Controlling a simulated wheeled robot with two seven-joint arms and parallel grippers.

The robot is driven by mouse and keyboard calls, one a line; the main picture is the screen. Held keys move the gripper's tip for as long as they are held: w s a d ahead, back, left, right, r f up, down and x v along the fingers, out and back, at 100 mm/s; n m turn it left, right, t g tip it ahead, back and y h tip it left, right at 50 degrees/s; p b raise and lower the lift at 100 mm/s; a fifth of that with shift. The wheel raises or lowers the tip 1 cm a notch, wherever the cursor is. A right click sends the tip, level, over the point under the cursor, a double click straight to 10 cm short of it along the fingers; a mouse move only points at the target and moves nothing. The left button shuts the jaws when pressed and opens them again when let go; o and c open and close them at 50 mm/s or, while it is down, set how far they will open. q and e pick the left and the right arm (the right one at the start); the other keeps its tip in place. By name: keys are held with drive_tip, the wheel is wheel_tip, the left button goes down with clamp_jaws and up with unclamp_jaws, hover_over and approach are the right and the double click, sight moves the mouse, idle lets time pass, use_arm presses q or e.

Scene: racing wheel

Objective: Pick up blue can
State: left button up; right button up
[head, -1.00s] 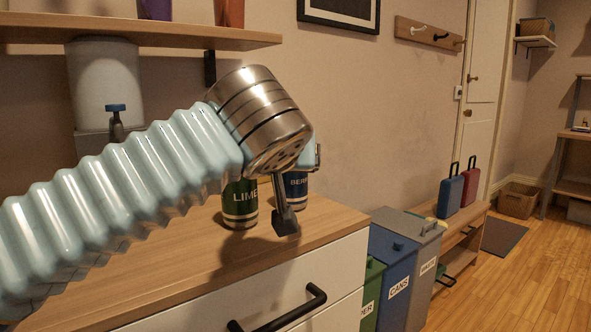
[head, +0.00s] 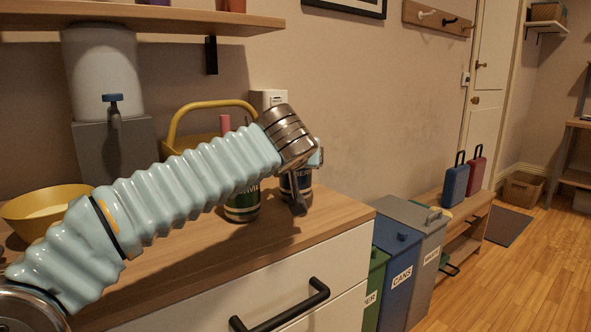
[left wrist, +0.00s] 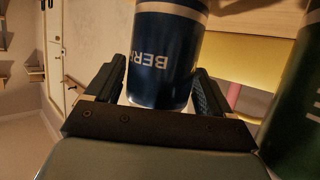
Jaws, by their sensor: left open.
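The blue can (head: 304,181) stands upright on the wooden cabinet top in the head view, partly hidden by my left gripper (head: 298,203). In the left wrist view, the blue can (left wrist: 162,62) with upside-down "BER" lettering sits between the two spread fingers of my left gripper (left wrist: 153,85). The fingers are open on either side of it; whether either touches is unclear. My right gripper is not in view.
A green can (head: 242,207) stands close left of the blue can, and also shows at the right of the wrist view (left wrist: 298,120). A yellow basket (head: 190,141) is behind, a yellow bowl (head: 45,212) at left. Bins (head: 398,275) stand right of the cabinet.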

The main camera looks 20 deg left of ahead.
use_arm(q)
drive_tip(key=shift+w+a+f, duration=0.1)
drive_tip(key=shift+w+f, duration=0.05)
drive_tip(key=shift+w, duration=0.2)
drive_tip(key=shift+c, duration=0.4)
drive_tip(key=c, duration=0.9)
drive_tip(key=shift+c, duration=0.2)
